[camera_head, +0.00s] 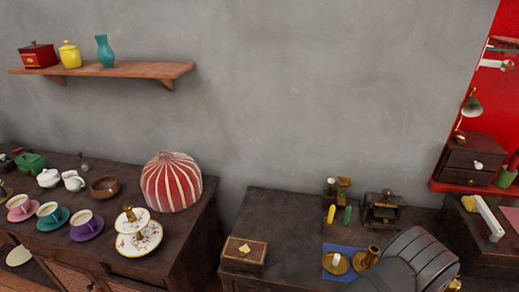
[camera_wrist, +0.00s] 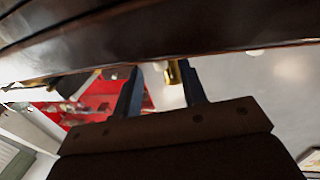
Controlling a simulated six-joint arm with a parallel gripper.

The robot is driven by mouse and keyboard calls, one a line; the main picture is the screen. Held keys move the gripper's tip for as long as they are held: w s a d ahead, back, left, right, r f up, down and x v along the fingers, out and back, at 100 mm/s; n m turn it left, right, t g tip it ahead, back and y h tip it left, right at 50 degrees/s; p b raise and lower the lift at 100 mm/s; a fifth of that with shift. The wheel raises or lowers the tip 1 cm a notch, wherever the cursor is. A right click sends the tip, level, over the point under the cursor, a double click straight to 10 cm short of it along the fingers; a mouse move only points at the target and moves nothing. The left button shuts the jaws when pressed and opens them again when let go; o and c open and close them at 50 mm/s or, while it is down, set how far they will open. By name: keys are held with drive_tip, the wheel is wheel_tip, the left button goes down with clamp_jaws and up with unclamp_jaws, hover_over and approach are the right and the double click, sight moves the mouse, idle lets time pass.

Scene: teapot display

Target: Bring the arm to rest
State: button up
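My gripper (camera_wrist: 160,70) shows in the wrist view with its two dark fingers apart. No object is clearly held between them. A small brass-coloured thing (camera_wrist: 172,74) shows close beside the right finger; I cannot tell whether it touches. A dark wooden surface with a pale lower edge (camera_wrist: 200,25) runs across the top of the wrist view, near the fingertips. In the head view, I cannot make out the gripper's fingers. A dark ribbed, rounded shape at the lower right there covers part of the table.
The right-hand dark table (camera_head: 288,222) bears a wooden box (camera_head: 244,255), a blue mat (camera_head: 343,249) with brass pieces and a small dark machine (camera_head: 383,209). The left cabinet holds cups on saucers, tiered plates (camera_head: 137,241) and a striped red dome (camera_head: 171,184). A shelf (camera_head: 130,69) hangs above.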

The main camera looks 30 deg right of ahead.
drive_tip(key=shift+x, duration=1.05)
drive_tip(key=shift+a, duration=0.15)
drive_tip(key=v, duration=1.7)
drive_tip(key=x, duration=1.7)
drive_tip(key=shift+w+d, duration=0.15)
drive_tip(key=shift+d, duration=0.05)
wheel_tip(320, 180, up, 4)
drive_tip(key=shift+f, duration=0.1)
drive_tip(key=v, duration=1.8)
drive_tip(key=shift+n+g+y, duration=0.5)
drive_tip(key=shift+g+y, duration=0.1)
drive_tip(key=shift+g, duration=0.3)
drive_tip(key=shift+s+d+f, duration=0.15)
drive_tip(key=shift+d+f, duration=0.2)
drive_tip(key=shift+d, duration=0.45)
drive_tip(key=shift+s+d+f, duration=0.15)
drive_tip(key=shift+d+f, duration=0.2)
drive_tip(key=shift+d, duration=0.5)
drive_tip(key=shift+s+d+f, duration=0.15)
drive_tip(key=shift+d+f, duration=0.15)
drive_tip(key=shift+d, duration=0.5)
